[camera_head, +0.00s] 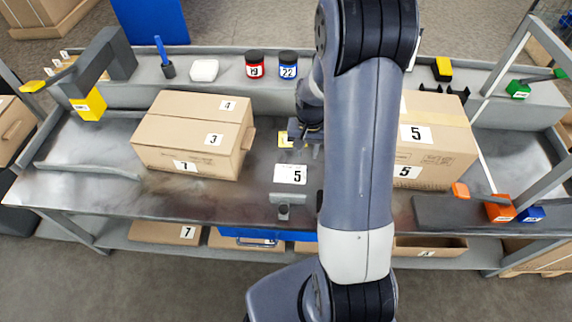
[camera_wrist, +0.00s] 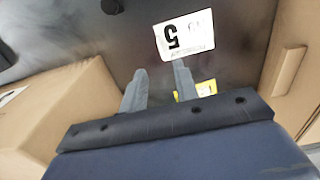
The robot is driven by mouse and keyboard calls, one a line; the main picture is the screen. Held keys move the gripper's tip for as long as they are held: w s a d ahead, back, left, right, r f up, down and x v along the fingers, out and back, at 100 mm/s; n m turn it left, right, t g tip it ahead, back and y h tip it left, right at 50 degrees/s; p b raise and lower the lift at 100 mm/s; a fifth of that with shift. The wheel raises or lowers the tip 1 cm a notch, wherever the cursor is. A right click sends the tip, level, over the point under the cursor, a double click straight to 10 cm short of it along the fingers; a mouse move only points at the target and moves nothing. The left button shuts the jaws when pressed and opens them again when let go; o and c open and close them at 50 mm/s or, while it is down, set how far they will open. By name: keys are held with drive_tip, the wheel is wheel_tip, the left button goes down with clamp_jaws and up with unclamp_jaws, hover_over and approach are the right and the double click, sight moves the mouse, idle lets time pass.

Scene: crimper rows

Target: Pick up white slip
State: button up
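The white slip (camera_head: 290,174), marked with a black 5, lies flat on the grey metal bench between two cardboard boxes. In the wrist view the slip (camera_wrist: 185,37) is beyond my fingertips, with the right finger close to its lower edge. My gripper (camera_head: 304,146) is above the bench, a little behind the slip in the head view. In the wrist view my gripper (camera_wrist: 159,67) has its two fingers apart with nothing between them. A yellow slip (camera_head: 284,139) lies behind the white one; in the wrist view the right finger partly hides the yellow slip (camera_wrist: 205,88).
Cardboard boxes stand left (camera_head: 190,150) and right (camera_head: 440,148) of the slip; my arm partly hides the right one. A small grey fixture (camera_head: 284,199) sits in front of the slip.

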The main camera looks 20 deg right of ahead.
sight(290, 171)
wheel_tip(290, 171, down, 4)
drive_tip(key=shift+s+f, duration=0.1)
drive_tip(key=shift+w+d+f, duration=0.1)
drive_tip(key=shift+w+f, duration=0.05)
drive_tip(key=shift+f, duration=1.4)
drive_tip(key=shift+w+f, duration=0.1)
drive_tip(key=shift+f, duration=1.45)
clamp_jaws()
